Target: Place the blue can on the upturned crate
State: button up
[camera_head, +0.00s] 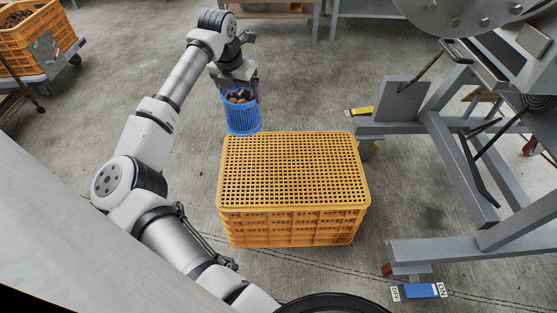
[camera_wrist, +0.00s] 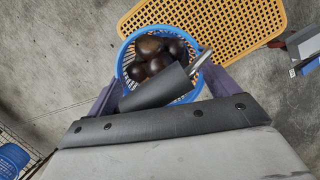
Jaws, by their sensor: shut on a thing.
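A blue perforated can (camera_head: 243,116) holds several dark brown chestnuts and hangs upright from my gripper (camera_head: 240,84). My gripper is shut on the can near its rim. The crate also shows in the wrist view (camera_wrist: 262,22).
A grey metal machine frame (camera_head: 440,130) stands to the right of the crate. Another orange crate (camera_head: 30,40) sits on a cart at the upper left. A blue object (camera_wrist: 12,158) shows at the lower left of the wrist view. The crate's top is bare.

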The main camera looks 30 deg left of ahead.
aim_at(235, 116)
notch_tip(235, 116, down, 19)
jog(key=b, duration=0.3)
jog(key=shift+f+b, duration=0.15)
jog(key=shift+b, duration=0.15)
jog(key=o, duration=1.6)
jog(key=shift+f, duration=0.15)
jog(key=shift+c, duration=0.2)
jog(key=p+v, duration=0.2)
jog(key=v, duration=1)
